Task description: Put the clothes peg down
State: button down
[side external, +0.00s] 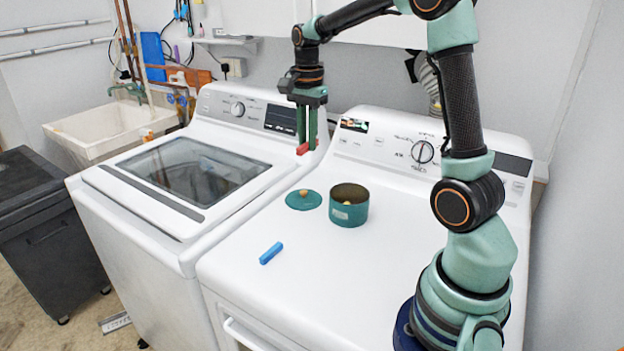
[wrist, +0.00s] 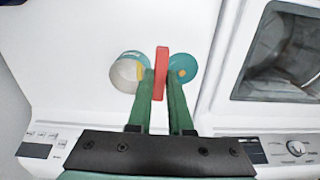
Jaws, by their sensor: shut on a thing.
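My gripper (side external: 308,146) is shut on a red clothes peg (side external: 302,149) and holds it in the air near the back of the machines. In the wrist view the red clothes peg (wrist: 161,74) sits between the green fingertips of my gripper (wrist: 161,85), its long side running away from me. Below it in that view are an open teal tin (wrist: 128,57) on the left and its round teal lid (wrist: 185,60) on the right. The peg appears clear of both.
The tin (side external: 348,214) and lid (side external: 303,201) with a wooden knob rest on the white right-hand machine (side external: 300,290). A washer (side external: 130,185) with a glass lid stands to the left.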

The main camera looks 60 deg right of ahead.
send_over(355, 207)
jog(key=w+d, duration=0.2)
jog(key=d, duration=0.2)
jog(key=f, duration=1.4)
jog(key=shift+s+f, duration=0.2)
jog(key=shift+f, duration=2.5)
jog(key=shift+f, duration=0.3)
jog(key=shift+f, duration=0.3)
jog(key=c, duration=1.1)
grip_release()
